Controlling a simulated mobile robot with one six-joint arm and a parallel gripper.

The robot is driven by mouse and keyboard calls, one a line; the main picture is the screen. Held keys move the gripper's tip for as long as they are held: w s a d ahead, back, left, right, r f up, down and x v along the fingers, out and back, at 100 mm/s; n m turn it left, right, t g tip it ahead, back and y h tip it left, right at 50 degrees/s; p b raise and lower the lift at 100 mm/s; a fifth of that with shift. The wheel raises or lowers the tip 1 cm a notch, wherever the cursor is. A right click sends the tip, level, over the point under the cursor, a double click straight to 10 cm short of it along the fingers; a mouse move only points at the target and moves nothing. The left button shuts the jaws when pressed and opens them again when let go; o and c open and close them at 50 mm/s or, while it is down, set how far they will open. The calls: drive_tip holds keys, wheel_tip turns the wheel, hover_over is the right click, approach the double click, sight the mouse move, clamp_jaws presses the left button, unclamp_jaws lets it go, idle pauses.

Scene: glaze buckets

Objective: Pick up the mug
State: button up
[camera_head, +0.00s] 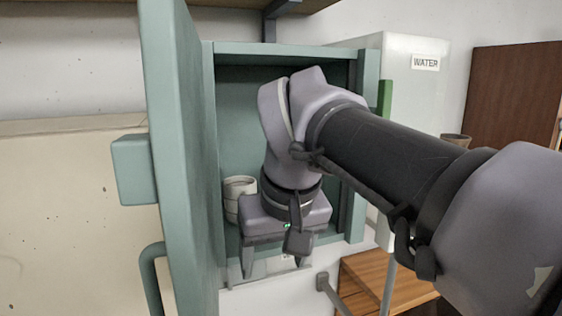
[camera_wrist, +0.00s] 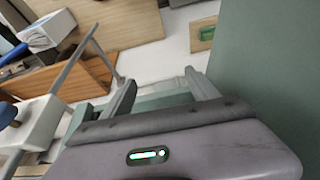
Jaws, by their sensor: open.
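A pale cream, ribbed cup-like vessel (camera_head: 240,188), possibly the mug or a stack of cups, stands inside the teal cabinet (camera_head: 208,140) at its left side. No handle shows on it, and my gripper hides part of its right side. My gripper (camera_head: 274,270) is at the cabinet's opening, pointing down, just right of and in front of this vessel. Its two fingers are apart with nothing seen between them. In the wrist view my gripper (camera_wrist: 160,78) is also open, and the vessel cannot be made out there.
The cabinet door (camera_head: 180,150) stands open on the left, close to my gripper. A white water tank (camera_head: 415,85) is right of the cabinet, with a brownish cup-like thing (camera_head: 457,140) near it. A wooden slatted surface (camera_head: 372,268) lies below right. A shelf edge (camera_head: 225,7) runs above.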

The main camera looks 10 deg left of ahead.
sight(243, 189)
drive_tip(key=w+a+p, duration=0.3)
drive_tip(key=w, duration=0.2)
drive_tip(key=w+a+r+p, duration=0.1)
drive_tip(key=w+a+p, duration=0.2)
drive_tip(key=w, duration=0.3)
drive_tip(key=w+a+r+p, duration=0.1)
drive_tip(key=w+a+p, duration=0.2)
drive_tip(key=w, duration=0.3)
drive_tip(key=shift+w+x, duration=0.25)
drive_tip(key=shift+x, duration=1)
drive_tip(key=shift+s+r, duration=0.2)
drive_tip(key=shift+s, duration=0.1)
drive_tip(key=c, duration=1.4)
drive_tip(key=shift+o, duration=0.2)
drive_tip(key=shift+r, duration=0.1)
